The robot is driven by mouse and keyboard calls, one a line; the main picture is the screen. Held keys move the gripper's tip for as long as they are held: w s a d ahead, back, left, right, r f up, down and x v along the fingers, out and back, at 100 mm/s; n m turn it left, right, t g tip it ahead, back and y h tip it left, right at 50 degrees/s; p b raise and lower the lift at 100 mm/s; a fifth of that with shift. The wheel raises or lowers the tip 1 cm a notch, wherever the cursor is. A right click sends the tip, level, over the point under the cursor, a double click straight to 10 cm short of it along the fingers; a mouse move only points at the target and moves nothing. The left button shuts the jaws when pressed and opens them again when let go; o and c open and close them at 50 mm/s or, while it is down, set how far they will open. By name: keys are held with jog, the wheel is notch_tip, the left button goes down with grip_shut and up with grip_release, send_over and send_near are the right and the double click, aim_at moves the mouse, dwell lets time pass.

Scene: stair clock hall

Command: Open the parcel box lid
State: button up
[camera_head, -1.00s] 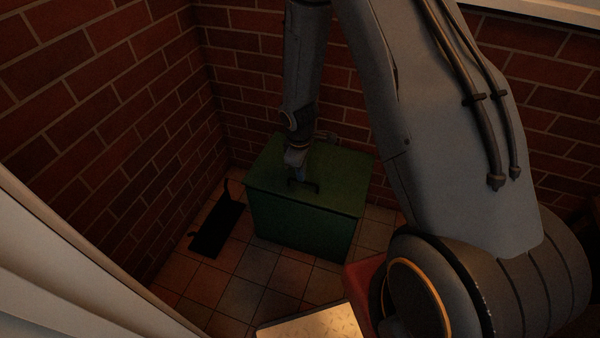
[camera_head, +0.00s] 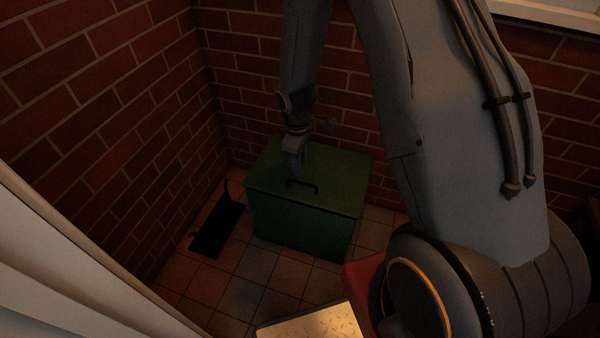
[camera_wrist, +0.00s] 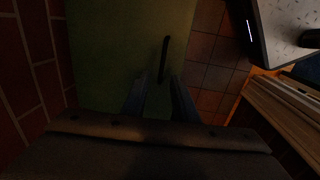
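The parcel box (camera_head: 305,222) is a green box standing on the tiled floor in the brick corner. Its flat lid (camera_head: 335,175) lies shut. A dark bar handle (camera_head: 302,184) sits on the lid near its front edge. My gripper (camera_head: 299,172) hangs above the lid, just behind the handle in the head view. In the wrist view my gripper (camera_wrist: 160,95) shows two fingers spread apart with nothing between them. The handle also shows there (camera_wrist: 164,58), beyond the fingertips, over the green lid (camera_wrist: 120,50).
A black tray-like object (camera_head: 217,228) lies on the floor left of the box. Brick walls (camera_head: 110,90) rise close to the left and behind. A pale speckled surface (camera_head: 315,325) and a reddish object (camera_head: 362,280) are in front. Tiles before the box are bare.

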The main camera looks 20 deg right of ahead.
jog(key=shift+r, duration=0.9)
jog(key=s+a+r+m, duration=0.2)
jog(key=s+r, duration=0.1)
jog(key=r, duration=0.4)
jog(key=s+a+r+m, duration=0.1)
jog(key=s+a+r, duration=0.1)
jog(key=s+r, duration=0.35)
jog(key=s+a+r+m+g+y+p, duration=0.1)
jog(key=s+r+m, duration=0.2)
jog(key=s+r, duration=0.45)
jog(key=s+a+r+m, duration=0.2)
jog(key=s+r+m, duration=0.1)
jog(key=s+r, duration=0.5)
jog(key=d+r+m+p, duration=0.2)
jog(key=d+r+p, duration=0.3)
jog(key=p, duration=0.8)
jog(key=d, duration=0.2)
jog(key=shift+s+d+r+p, duration=0.3)
jog(key=shift+s+d+p, duration=0.05)
